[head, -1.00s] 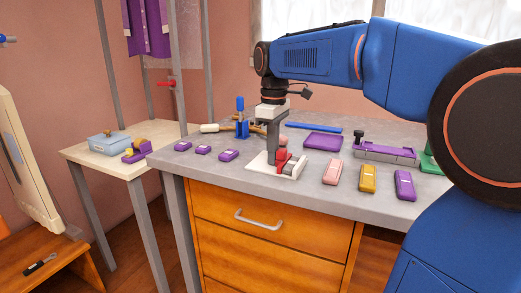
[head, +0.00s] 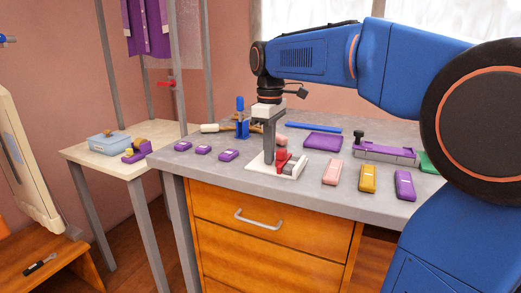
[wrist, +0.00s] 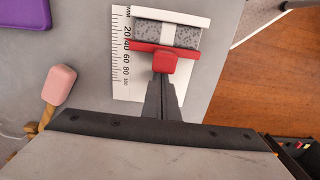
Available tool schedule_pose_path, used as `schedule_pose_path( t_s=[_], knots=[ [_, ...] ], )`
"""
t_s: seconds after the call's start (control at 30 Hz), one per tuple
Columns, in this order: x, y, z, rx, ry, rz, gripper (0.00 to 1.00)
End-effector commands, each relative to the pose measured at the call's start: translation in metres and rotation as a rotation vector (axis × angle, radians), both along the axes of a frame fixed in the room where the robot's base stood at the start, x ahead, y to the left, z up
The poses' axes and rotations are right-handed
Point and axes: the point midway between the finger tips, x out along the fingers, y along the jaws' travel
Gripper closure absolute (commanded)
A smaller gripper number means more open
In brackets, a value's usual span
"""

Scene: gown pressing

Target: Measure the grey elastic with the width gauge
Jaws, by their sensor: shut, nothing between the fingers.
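The width gauge (wrist: 128,75) is a white plate with a printed scale and a red slider (wrist: 165,62). In the head view the gauge (head: 290,173) stands near the bench's front edge. The grey elastic (wrist: 187,37), speckled with a pale band across it, lies on the gauge between its white fixed bar (wrist: 170,17) and the red slider. My gripper (wrist: 165,78) is shut and empty, its fingertips right at the red slider's block; whether they touch cannot be told. In the head view my gripper (head: 269,150) points down over the gauge's left side.
Pink (head: 332,172), yellow (head: 368,178) and purple (head: 405,185) blocks lie right of the gauge; small purple pieces (head: 203,149) lie left. A purple mat (head: 322,141) and a pink-headed item (wrist: 60,84) are behind. The bench's front edge is close.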

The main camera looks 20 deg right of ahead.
Motion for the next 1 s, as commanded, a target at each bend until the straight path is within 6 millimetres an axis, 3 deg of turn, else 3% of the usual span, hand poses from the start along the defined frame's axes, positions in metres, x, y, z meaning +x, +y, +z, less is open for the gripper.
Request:
schedule_pose_path(
  t_s=[0.37,1.0],
  knots=[
    [0.007,0.007,0.003,0.001,-0.001,0.001,1.00],
    [0.007,0.007,0.064,0.000,0.000,0.001,1.00]
  ],
)
